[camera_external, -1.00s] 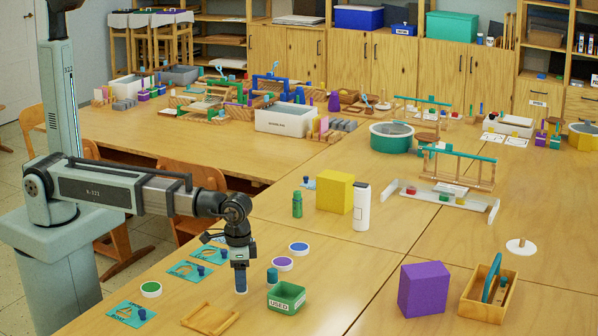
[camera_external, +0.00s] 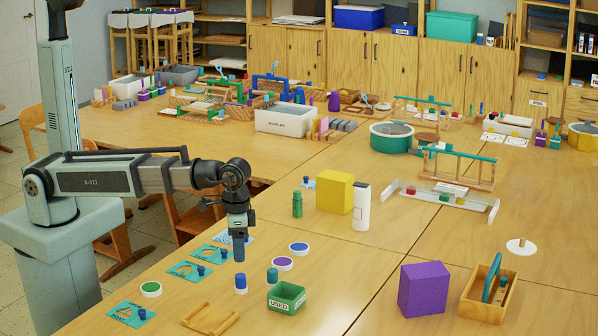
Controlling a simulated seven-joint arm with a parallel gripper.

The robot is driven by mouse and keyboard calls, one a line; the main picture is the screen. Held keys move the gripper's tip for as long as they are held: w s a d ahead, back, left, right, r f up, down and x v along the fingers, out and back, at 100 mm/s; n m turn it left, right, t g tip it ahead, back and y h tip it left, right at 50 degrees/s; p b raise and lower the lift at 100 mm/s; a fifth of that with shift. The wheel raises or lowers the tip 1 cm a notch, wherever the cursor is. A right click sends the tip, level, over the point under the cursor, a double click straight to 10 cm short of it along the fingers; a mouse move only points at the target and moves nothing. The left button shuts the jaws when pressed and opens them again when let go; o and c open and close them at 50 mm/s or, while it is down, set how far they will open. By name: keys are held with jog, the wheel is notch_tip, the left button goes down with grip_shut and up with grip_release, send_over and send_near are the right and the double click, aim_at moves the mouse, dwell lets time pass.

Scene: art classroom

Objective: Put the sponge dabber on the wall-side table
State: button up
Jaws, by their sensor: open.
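A small blue-topped piece with a white lower part (camera_external: 240,284), which looks like a sponge dabber, stands upright on the near wooden table (camera_external: 340,275). My gripper (camera_external: 239,257) is open and empty, pointing down above this piece with a gap between them. Other small blue knobs of similar look stand on teal stencil cards, one of them on the card (camera_external: 190,270) to the left. A teal cylinder (camera_external: 272,275) stands just right of the piece. Another wooden table (camera_external: 180,140) lies further back; which table is the wall-side one cannot be told for sure.
A green box marked USED (camera_external: 286,298), a wooden frame (camera_external: 209,319) and round lids, one purple (camera_external: 283,264), lie close by. A yellow block (camera_external: 335,192), white bottle (camera_external: 361,207) and purple block (camera_external: 423,289) stand to the right. The table's middle front is clear.

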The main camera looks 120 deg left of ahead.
jog(key=shift+r, duration=1.5)
